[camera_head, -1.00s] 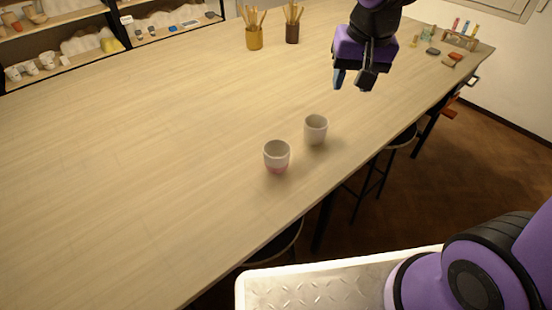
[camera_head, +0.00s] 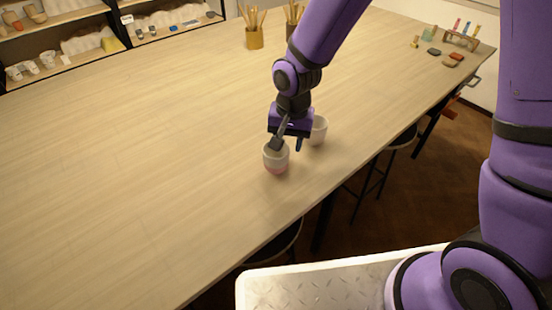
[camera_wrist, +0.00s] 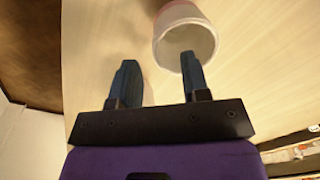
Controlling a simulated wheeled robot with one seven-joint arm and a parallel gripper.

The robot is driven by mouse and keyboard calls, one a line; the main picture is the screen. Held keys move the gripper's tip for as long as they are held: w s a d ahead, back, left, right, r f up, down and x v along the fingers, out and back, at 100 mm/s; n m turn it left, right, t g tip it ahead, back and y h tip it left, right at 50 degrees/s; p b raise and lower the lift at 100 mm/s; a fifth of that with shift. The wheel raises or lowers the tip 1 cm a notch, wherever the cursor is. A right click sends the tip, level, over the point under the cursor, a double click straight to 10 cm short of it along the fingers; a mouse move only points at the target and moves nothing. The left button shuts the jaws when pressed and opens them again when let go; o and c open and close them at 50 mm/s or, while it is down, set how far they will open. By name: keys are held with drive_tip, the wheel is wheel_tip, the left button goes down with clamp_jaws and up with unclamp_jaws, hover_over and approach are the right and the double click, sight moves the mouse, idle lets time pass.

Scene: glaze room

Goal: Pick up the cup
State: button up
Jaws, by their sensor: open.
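Two pale cups stand upright on the long wooden table (camera_head: 150,150). The nearer cup (camera_head: 276,161) has a pinkish base; it also shows at the top of the wrist view (camera_wrist: 184,38). The plain cup (camera_head: 319,131) stands just behind it to the right, partly hidden by my gripper. My gripper (camera_head: 287,146) is open and points down over the nearer cup. One finger overlaps that cup's rim in both views; I cannot tell whether it touches. The other finger is right of the cup, in front of the plain cup. No cup is held.
Two brush-filled holders, one yellow (camera_head: 254,39) and one dark (camera_head: 292,32), stand at the back. Small blocks (camera_head: 453,58) and a rack (camera_head: 461,38) lie at the far right. Stools are beside the table's front edge. The table's left side is clear.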

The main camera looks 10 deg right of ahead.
sight(286, 160)
drive_tip(key=shift+a+f, duration=0.15)
drive_tip(key=shift+f, duration=3.3)
drive_tip(key=shift+c, duration=0.2)
clamp_jaws()
